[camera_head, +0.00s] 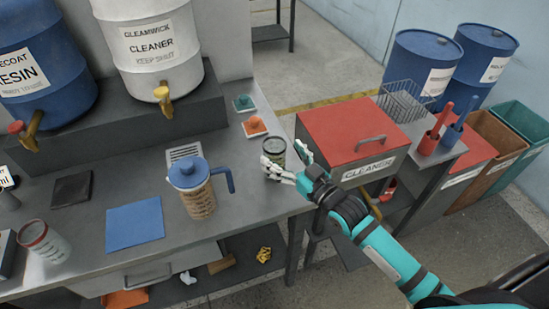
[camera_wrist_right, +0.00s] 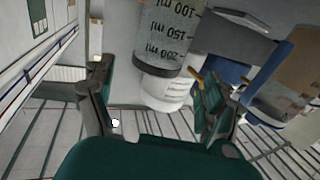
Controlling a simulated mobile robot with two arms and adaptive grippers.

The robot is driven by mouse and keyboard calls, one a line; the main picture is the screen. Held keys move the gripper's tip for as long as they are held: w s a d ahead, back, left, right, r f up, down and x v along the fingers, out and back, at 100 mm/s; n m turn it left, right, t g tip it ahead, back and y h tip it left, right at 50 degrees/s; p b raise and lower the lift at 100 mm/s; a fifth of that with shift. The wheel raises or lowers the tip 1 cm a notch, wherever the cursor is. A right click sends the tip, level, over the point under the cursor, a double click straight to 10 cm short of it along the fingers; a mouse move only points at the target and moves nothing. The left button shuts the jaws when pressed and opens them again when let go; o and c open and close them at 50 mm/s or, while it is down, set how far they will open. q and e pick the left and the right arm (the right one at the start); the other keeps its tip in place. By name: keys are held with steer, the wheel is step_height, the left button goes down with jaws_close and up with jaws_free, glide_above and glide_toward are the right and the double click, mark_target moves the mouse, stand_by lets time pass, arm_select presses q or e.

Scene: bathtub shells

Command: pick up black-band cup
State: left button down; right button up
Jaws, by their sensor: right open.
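The black-band cup (camera_head: 274,146) stands upright near the right edge of the steel counter. It is a clear measuring cup with a dark band at its rim. In the right wrist view the cup (camera_wrist_right: 172,35) appears inverted, with ml marks and the black band showing between the fingers. My right gripper (camera_head: 282,158) is open at the cup, with its fingers spread around the cup's near side. I cannot tell whether they touch it. The fingers also show in the wrist view (camera_wrist_right: 158,98). The left gripper is not in view.
A blue-lidded jug (camera_head: 198,190) stands left of the cup, its handle towards it. A red-band cup (camera_head: 46,242) is at far left. Orange (camera_head: 255,126) and green (camera_head: 244,103) pads lie behind. A red-lidded cleaner bin (camera_head: 345,130) stands right, beyond the counter edge.

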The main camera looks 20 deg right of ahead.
mark_target(268, 139)
steer(key=x, duration=0.3)
steer(key=p+x, duration=0.1)
steer(key=x, duration=0.1)
steer(key=shift+w+d+f, duration=0.1)
steer(key=shift+d+f, duration=0.1)
steer(key=shift+d, duration=0.05)
steer(key=shift+c, duration=0.7)
steer(key=c, duration=1.6)
steer(key=shift+r, duration=0.1)
